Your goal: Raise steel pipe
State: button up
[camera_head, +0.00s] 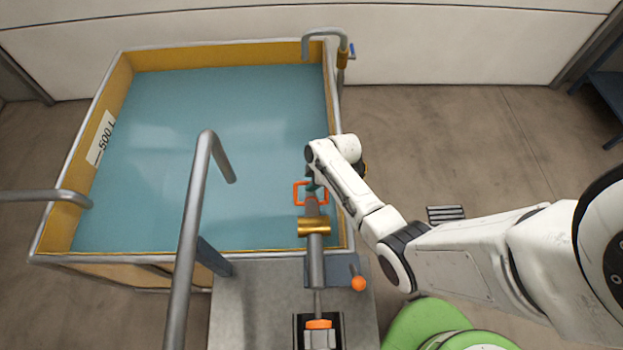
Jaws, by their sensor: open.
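A straight steel pipe (317,262) with a brass collar (314,226) lies along the tank's near right corner, above a grey block. An orange square frame (297,193) is at its far end. My gripper (311,188) is open at this orange frame, at the end of my white arm. Its fingers are small and partly hidden by the wrist, so I cannot tell whether they touch the frame. A larger bent steel pipe (188,240) rises in the foreground and bends over the tank, away from my gripper.
The tank (52,222) has yellow inner walls, blue-green water (255,130) and a "500 L" label (101,138). A hooked spout (328,34) stands at its far right corner. An orange-knobbed lever (358,282) stands right of the straight pipe. Open floor lies right of the tank.

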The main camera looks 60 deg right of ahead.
grip_shut()
dwell(0.6)
